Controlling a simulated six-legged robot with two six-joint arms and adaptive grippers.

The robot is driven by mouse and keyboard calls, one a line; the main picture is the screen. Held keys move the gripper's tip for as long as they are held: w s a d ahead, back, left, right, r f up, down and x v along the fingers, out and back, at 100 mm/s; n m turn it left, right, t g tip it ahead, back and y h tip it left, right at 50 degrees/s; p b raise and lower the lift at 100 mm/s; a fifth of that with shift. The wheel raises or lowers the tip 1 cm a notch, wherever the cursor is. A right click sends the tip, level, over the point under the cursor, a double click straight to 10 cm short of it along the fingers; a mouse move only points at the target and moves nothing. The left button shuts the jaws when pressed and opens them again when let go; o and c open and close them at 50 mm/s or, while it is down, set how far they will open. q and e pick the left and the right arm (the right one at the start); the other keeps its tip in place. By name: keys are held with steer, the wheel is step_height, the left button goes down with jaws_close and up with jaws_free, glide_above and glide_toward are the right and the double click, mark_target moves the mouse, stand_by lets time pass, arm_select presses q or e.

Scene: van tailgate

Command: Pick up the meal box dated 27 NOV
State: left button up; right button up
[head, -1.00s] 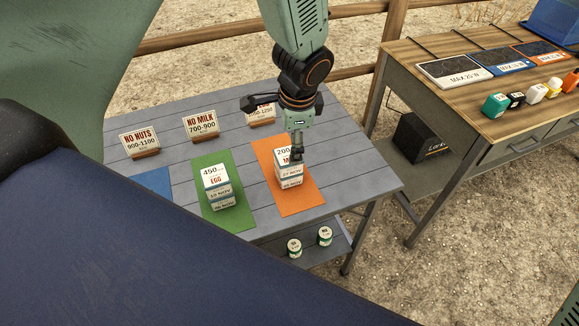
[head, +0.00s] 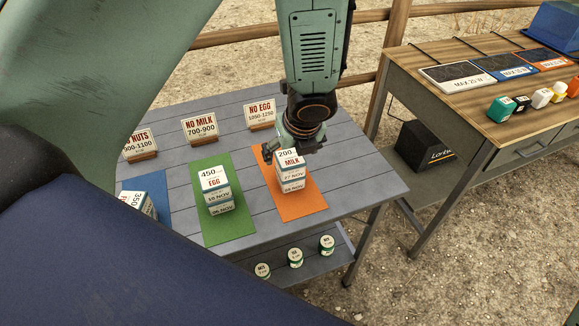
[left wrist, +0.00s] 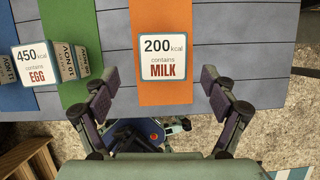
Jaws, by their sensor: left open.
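A white meal box marked 200 kcal MILK (head: 290,164), with 27 NOV on its side, is the upper box of a stack on the orange mat (head: 306,208). The lower box (head: 293,186) also has a NOV date, its day too small to read surely. My left gripper (head: 292,147) is above and just behind the stack, open and empty. In the left wrist view, the left gripper (left wrist: 159,84) has its fingers spread wide, with the MILK box top (left wrist: 163,57) ahead, between their lines and apart from both. My right gripper is not in view.
A stack topped by a 450 kcal EGG box (head: 214,180) stands on the green mat (head: 234,228). A 350 box (head: 138,203) on the blue mat is partly hidden. Upright signs (head: 261,112) line the table's back. Cans (head: 295,258) stand on the shelf below.

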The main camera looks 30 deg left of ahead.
mark_target(291, 159)
arm_select(q)
steer(key=shift+w+a+f+b, duration=0.1)
steer(key=shift+w+f+b, duration=0.2)
steer(key=shift+f, duration=0.35)
steer(key=b+x, duration=0.2)
steer(key=x, duration=0.1)
steer(key=shift+w+a+f+b, duration=0.1)
steer(key=shift+f+b, duration=0.25)
steer(key=shift+b, duration=0.05)
steer(key=shift+w+a+f, duration=0.1)
steer(key=shift+w+f, duration=0.1)
steer(key=shift+f, duration=0.15)
steer(key=shift+r, duration=0.1)
steer(key=shift+s, duration=0.1)
steer(key=shift+c, duration=0.8)
steer(key=c, duration=1.2)
